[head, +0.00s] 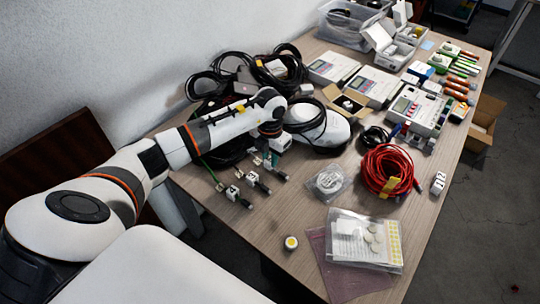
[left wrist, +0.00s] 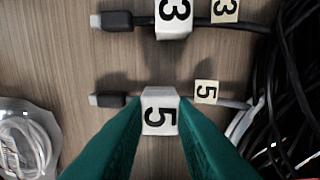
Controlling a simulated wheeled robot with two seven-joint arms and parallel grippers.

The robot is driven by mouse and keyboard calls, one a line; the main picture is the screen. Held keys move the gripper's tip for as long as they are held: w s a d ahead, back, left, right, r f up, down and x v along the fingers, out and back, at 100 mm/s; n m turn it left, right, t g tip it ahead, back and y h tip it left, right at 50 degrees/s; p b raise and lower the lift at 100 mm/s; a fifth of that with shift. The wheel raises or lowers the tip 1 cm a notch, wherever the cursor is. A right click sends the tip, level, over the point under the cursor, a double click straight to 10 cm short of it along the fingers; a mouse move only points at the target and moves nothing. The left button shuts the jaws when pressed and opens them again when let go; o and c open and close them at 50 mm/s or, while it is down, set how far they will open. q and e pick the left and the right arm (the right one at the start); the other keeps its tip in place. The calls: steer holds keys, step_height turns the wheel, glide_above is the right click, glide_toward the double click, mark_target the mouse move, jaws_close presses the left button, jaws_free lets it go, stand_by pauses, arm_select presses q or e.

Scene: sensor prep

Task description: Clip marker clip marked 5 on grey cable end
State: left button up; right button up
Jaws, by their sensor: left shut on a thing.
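My left gripper (head: 268,159) is low over the table by the row of cable ends. In the left wrist view its green fingers (left wrist: 160,104) are shut on the white marker clip marked 5 (left wrist: 160,118). The clip lies across the line of the grey cable (left wrist: 236,103), between its dark connector (left wrist: 112,100) and a cream tag marked 5 (left wrist: 207,92). The clip hides the cable there, so I cannot tell whether it is seated on it or just above. My right gripper is not in view.
A parallel dark cable end carries a white clip marked 3 (left wrist: 173,18) and a cream tag marked 3 (left wrist: 225,10). Black coiled cable (left wrist: 298,95) lies at the right. A bagged coil (head: 329,181) and red cable coil (head: 389,170) lie right of my gripper.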

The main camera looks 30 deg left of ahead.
mark_target(270, 159)
arm_select(q)
steer(key=shift+f+b, duration=0.45)
steer(key=shift+f, duration=0.15)
stand_by(0.3)
steer(key=o, duration=1)
steer(key=shift+r+p, duration=2.2)
steer(key=shift+r, duration=0.85)
steer(key=shift+r, duration=0.1)
